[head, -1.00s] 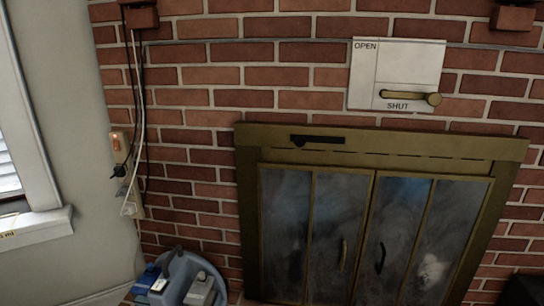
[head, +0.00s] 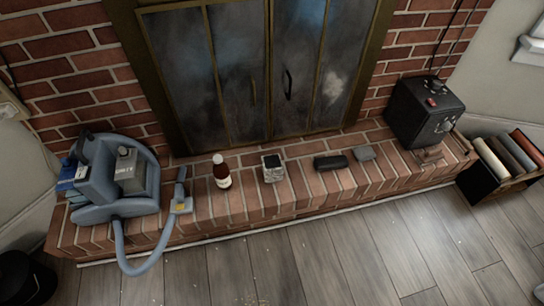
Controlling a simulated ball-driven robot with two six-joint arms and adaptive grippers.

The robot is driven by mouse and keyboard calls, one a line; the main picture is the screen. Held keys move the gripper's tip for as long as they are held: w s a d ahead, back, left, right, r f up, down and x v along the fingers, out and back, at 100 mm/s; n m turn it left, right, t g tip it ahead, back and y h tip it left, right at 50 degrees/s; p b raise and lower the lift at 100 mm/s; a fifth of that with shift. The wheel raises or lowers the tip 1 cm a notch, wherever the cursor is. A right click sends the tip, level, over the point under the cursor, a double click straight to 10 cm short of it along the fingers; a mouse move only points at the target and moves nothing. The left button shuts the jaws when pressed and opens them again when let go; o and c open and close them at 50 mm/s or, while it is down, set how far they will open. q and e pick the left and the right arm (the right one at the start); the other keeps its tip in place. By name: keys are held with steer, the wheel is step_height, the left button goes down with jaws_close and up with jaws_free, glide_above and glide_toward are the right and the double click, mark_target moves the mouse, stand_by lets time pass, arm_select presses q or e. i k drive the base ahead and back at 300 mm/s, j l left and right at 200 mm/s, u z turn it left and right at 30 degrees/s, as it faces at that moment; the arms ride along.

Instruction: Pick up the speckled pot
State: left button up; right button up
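The speckled pot (head: 273,173) is a small, squarish, grey-white mottled pot with a dark top. It stands upright on the brick hearth (head: 245,205) in front of the fireplace doors, near the middle of the head view. A brown bottle with a pale label (head: 221,172) stands to its left, with a gap between them. A dark oblong object (head: 330,162) lies to its right, also apart from it. Neither of my grippers is in view.
A blue-grey vacuum-like machine (head: 118,185) with a hose sits at the hearth's left end. A black box (head: 424,112) stands at the right end, beside a crate of books (head: 490,185). A small grey block (head: 364,152) lies on the hearth.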

mark_target(272, 165)
steer(key=i+l, duration=0.4)
steer(key=l, duration=0.25)
steer(key=i+l+u, duration=0.15)
steer(key=l+u, duration=0.15)
steer(key=u, duration=0.15)
steer(key=i+l+u, duration=0.1)
steer(key=l+u, duration=0.55)
steer(key=u, duration=1.15)
steer(key=i+l, duration=0.05)
